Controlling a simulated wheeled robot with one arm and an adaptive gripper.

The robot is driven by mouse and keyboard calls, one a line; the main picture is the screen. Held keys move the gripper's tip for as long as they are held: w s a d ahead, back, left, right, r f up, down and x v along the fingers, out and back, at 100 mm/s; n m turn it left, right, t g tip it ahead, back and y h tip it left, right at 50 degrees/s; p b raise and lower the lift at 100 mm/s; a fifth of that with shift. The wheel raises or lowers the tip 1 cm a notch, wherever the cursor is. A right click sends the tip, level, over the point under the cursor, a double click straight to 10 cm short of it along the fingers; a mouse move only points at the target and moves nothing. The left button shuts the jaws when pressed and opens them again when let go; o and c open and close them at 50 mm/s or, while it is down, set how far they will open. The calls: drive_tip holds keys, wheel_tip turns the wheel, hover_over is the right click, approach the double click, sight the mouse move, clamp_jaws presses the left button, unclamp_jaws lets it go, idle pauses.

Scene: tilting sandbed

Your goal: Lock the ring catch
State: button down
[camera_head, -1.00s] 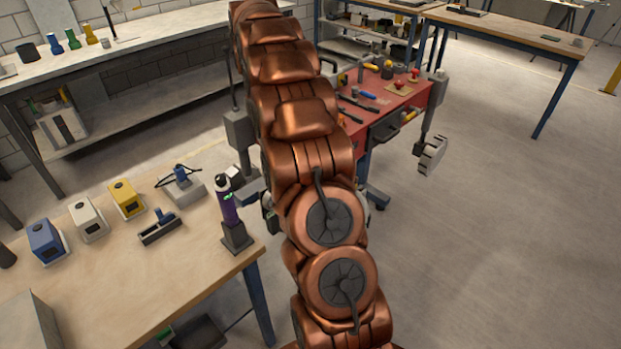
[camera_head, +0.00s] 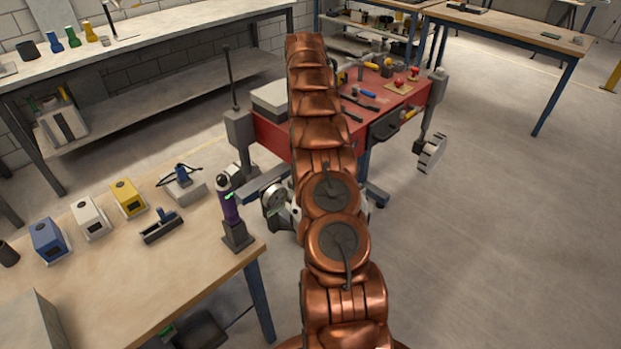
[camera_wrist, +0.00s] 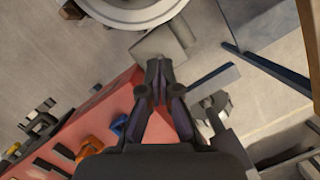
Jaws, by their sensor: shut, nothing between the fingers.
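My gripper (camera_wrist: 158,72) shows in the wrist view with its two dark fingers together at the tips and nothing between them. Just beyond the tips is a flat grey block (camera_wrist: 163,44); I cannot tell whether they touch. A large pale round part (camera_wrist: 130,14) with a dark middle is cut off by the top edge. In the head view a round metal part (camera_head: 273,200) shows left of my copper arm, beside the red bench. I cannot tell which part is the ring catch. My gripper is hidden in the head view.
The red bench (camera_head: 268,133) carries several tools and a grey box (camera_head: 271,99). Grey posts (camera_head: 240,127) stand at its ends. A wooden table (camera_head: 103,292) at left holds coloured boxes and a purple-handled tool (camera_head: 229,205). Open floor (camera_head: 500,220) lies at right.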

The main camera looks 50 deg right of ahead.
drive_tip(key=shift+f, duration=0.1)
drive_tip(key=b+x, duration=0.6)
drive_tip(key=x, duration=0.3)
drive_tip(key=shift+s+a+f, duration=0.1)
drive_tip(key=shift+s+f, duration=0.1)
drive_tip(key=shift+f, duration=0.05)
drive_tip(key=shift+s+a+f+p, duration=0.1)
drive_tip(key=shift+s+a+p, duration=0.1)
drive_tip(key=shift+s+a, duration=0.5)
drive_tip(key=shift+s+a+f+p, duration=0.15)
drive_tip(key=shift+s+a, duration=0.3)
drive_tip(key=shift+s, duration=0.45)
drive_tip(key=shift+r, duration=0.1)
